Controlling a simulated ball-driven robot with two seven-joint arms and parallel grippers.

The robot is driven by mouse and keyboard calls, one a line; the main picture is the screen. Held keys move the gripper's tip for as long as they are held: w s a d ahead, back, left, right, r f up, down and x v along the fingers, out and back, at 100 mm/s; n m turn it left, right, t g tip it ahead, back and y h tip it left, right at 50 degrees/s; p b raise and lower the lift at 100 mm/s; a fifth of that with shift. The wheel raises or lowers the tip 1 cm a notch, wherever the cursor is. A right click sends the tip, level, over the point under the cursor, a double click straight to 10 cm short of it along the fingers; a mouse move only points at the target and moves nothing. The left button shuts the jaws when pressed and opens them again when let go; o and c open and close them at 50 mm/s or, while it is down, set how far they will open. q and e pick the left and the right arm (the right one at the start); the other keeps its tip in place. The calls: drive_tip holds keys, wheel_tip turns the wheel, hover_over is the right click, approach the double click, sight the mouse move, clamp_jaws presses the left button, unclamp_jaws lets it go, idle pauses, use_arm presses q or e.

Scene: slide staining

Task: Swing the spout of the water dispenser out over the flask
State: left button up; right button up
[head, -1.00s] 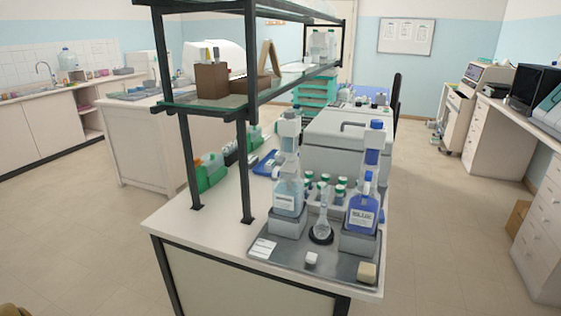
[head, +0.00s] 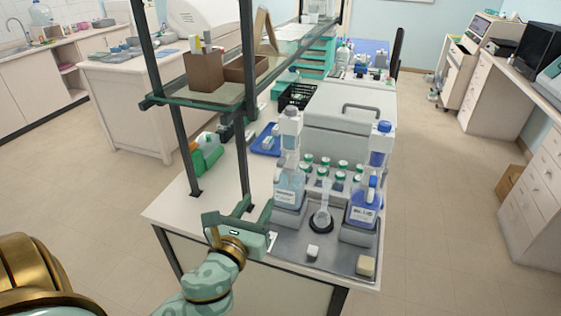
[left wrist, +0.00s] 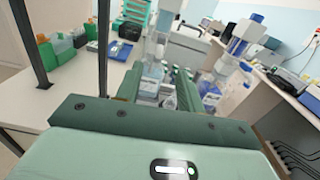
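The water dispenser (head: 289,185) is a clear bottle with a pale label and a white pump head, standing on a grey block. The small clear flask (head: 323,205) stands upright in a black ring to its right. The direction of the dispenser's spout is too small to tell. My left gripper (head: 256,207) is in front and left of the dispenser, at the tray's left edge, apart from it and empty. In the left wrist view its fingers are open, with the water bottle (left wrist: 151,80) showing beyond the gap. My right gripper is not in view.
A blue-liquid dispenser (head: 364,206) stands right of the flask on the grey tray (head: 335,257). Several green-capped bottles (head: 341,172) stand behind. Dark shelf posts (head: 245,110) rise at the left.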

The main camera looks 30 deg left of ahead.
sight(279, 167)
use_arm(q)
drive_tip(key=shift+m, duration=0.4)
drive_tip(key=x, duration=1.6)
drive_tip(key=shift+d, duration=0.2)
clamp_jaws()
